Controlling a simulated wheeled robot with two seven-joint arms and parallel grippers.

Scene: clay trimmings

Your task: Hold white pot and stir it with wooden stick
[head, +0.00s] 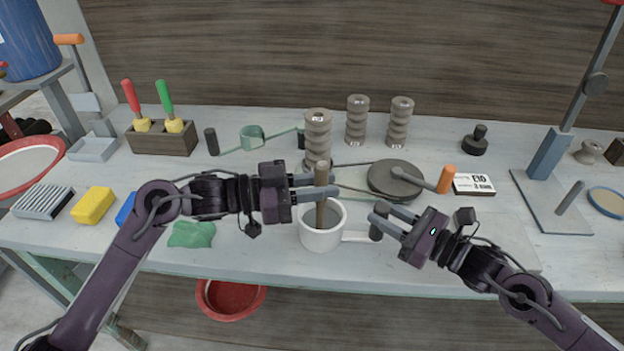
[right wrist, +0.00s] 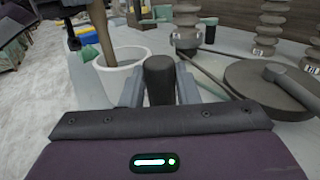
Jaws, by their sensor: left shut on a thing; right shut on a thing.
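The white pot (head: 322,238) stands upright on the table near its front edge, with its handle (head: 358,237) pointing right. My right gripper (head: 382,220) is shut on the dark grip (head: 376,225) at the handle's end. The grip also shows between the fingers in the right wrist view (right wrist: 159,80), with the pot (right wrist: 126,82) just beyond. My left gripper (head: 322,187) is above the pot, shut on the brown wooden stick (head: 321,210). The stick is roughly upright, its lower end inside the pot. Its tip is hidden by the pot's wall.
Behind the pot stand several ribbed grey columns (head: 318,135). A round dark disc (head: 394,180) with a rod lies to the right, near a white labelled box (head: 474,184). A green cloth (head: 191,233) and a yellow sponge (head: 93,205) lie left. A red bowl (head: 231,298) is below the table.

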